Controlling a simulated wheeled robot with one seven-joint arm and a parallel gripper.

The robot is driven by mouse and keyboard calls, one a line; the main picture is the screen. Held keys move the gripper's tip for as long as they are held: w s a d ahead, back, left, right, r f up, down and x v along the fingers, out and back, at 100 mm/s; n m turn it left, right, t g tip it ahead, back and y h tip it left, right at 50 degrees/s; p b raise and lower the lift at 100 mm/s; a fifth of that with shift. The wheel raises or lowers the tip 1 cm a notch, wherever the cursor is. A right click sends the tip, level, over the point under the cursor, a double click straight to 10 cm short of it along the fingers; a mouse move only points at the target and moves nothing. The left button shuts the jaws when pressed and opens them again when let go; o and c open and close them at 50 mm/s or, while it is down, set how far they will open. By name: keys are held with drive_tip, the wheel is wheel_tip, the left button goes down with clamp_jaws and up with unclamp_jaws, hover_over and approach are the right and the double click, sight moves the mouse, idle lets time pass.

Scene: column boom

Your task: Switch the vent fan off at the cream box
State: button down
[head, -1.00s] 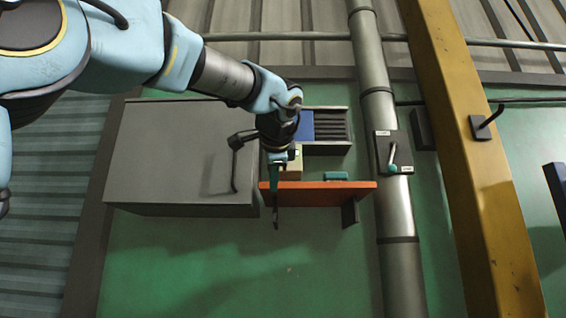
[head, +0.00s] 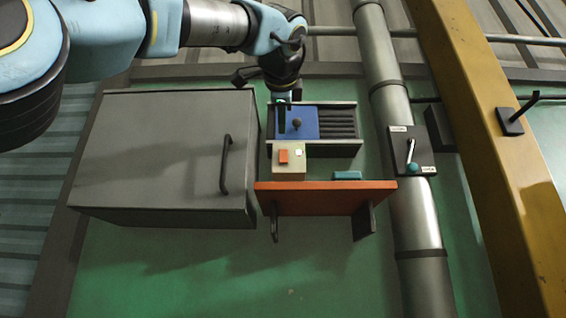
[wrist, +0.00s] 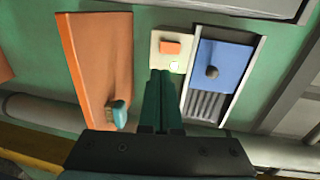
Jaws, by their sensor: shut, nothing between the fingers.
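The cream box (head: 288,172) is on the green wall just above the orange shelf. It has an orange button (head: 283,156) on its left and a small white button (head: 299,153) on its right. In the wrist view the cream box (wrist: 156,60) shows the orange button (wrist: 170,47), with the small pale one looking bright, faintly green. My gripper (head: 282,128) is shut and empty, its dark green fingers pointing down just above the box in the head view. In the wrist view my gripper's fingertips (wrist: 160,75) lie near the box's edge; I cannot tell whether they touch it.
A blue sliding panel with a dark knob (head: 307,123) is beside the box. The orange shelf (head: 325,198) holds a teal block (head: 347,175). A grey cabinet (head: 160,150) is left. A pipe (head: 412,225) with a lever switch (head: 411,150) and a yellow post (head: 490,150) are right.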

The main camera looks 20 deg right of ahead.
sight(283, 162)
drive_tip(key=shift+w+d, duration=0.1)
drive_tip(key=p+x, duration=0.5)
drive_tip(key=x, duration=0.8)
drive_tip(key=shift+w+d+f, duration=0.1)
drive_tip(key=shift+w, duration=0.3)
drive_tip(key=shift+w+f+t+b, duration=0.15)
drive_tip(key=shift+f+t+b, duration=0.25)
drive_tip(key=shift+b, duration=0.6)
drive_tip(key=shift+d+r, duration=0.1)
drive_tip(key=shift+r, duration=0.15)
